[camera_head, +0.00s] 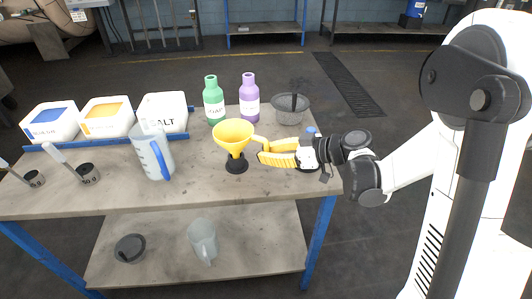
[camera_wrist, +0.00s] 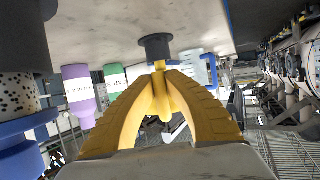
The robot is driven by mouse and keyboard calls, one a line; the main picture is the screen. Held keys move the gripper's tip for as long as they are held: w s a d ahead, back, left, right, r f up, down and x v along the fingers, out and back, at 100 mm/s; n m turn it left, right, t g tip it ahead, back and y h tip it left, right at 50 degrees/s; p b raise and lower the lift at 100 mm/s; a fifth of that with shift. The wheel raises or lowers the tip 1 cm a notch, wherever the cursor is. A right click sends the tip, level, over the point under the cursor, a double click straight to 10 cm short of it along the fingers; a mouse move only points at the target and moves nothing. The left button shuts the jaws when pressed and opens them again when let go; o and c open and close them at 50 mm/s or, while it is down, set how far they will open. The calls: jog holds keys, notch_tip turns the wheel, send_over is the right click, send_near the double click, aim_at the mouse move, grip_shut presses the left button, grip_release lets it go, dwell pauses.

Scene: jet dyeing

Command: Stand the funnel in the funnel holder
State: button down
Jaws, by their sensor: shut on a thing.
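The yellow funnel (camera_head: 233,133) is upright with its wide mouth up, directly over the black funnel holder (camera_head: 236,166) on the table. Its spout meets the holder's top in the picture; I cannot tell how far it is inside. My gripper (camera_head: 262,151) comes from the right and is shut on the funnel's handle side. In the wrist view, which is upside down, the yellow fingers (camera_wrist: 162,85) close around part of the funnel (camera_wrist: 161,100), and the holder (camera_wrist: 155,46) shows just beyond the fingertips. The fingers hide much of the funnel there.
A green bottle (camera_head: 214,105) and a purple bottle (camera_head: 249,100) stand behind the funnel. A grey bowl (camera_head: 290,115) is at back right, a clear jug (camera_head: 152,158) at left. White boxes (camera_head: 163,112) and small dark cups (camera_head: 87,173) stand further left. The front table is clear.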

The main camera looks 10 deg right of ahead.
jog(key=shift+f, duration=0.1)
jog(key=shift+f, duration=0.65)
jog(key=c, duration=1.5)
grip_release()
jog(key=shift+o, duration=0.2)
